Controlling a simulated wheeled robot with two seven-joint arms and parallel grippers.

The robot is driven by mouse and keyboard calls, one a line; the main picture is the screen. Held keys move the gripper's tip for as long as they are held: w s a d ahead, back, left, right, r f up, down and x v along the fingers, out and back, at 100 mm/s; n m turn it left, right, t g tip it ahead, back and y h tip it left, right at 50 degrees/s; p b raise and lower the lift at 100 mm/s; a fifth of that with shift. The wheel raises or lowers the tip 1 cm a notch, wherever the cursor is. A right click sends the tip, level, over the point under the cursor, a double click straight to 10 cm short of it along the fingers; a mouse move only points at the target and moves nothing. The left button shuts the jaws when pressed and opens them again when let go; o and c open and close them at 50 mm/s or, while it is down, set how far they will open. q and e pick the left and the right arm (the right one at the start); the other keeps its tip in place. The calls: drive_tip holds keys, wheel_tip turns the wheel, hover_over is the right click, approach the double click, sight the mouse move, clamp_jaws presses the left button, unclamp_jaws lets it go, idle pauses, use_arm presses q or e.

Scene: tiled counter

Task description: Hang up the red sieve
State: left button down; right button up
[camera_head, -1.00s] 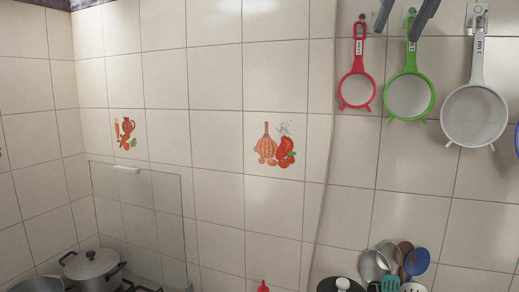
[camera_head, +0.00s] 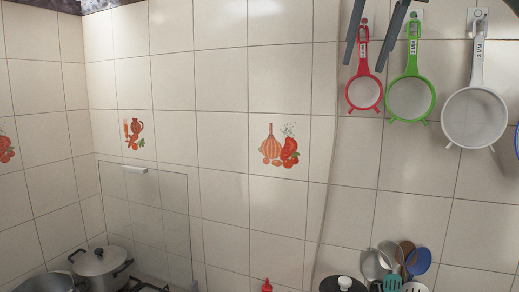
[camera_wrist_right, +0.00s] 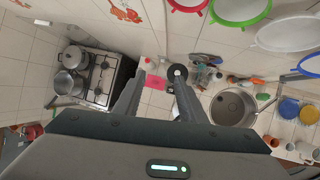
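The red sieve (camera_head: 364,93) hangs by its handle from a wall hook at the upper right of the head view, left of the green sieve. In the right wrist view only the lower rim of the red sieve (camera_wrist_right: 188,8) shows at the top edge. My right gripper (camera_head: 365,66) points downward, its two dark fingers apart on either side of the red handle in the head view. I cannot tell how far in front of the handle they are. In the right wrist view the right gripper (camera_wrist_right: 155,82) is open with nothing between its fingers. My left gripper is not in view.
A green sieve (camera_head: 410,98) and a white sieve (camera_head: 474,117) hang to the right. Below are utensils (camera_head: 403,262), a black-topped container (camera_head: 342,284) and a red-capped bottle (camera_head: 267,286). A stove (camera_wrist_right: 104,78) with pots and a sink (camera_wrist_right: 233,107) show below.

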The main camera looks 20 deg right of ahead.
drive_tip(key=w+a+f+m+g, duration=0.1)
drive_tip(key=w+a+f, duration=0.6)
drive_tip(key=f, duration=0.3)
drive_tip(key=w+a+f+m+g+y, duration=0.1)
drive_tip(key=w+a+f+g, duration=0.1)
drive_tip(key=w+a+f, duration=0.5)
drive_tip(key=shift+w+a+f+m+y, duration=0.15)
drive_tip(key=shift+w+f+m+y, duration=0.2)
drive_tip(key=shift+w+f, duration=1.3)
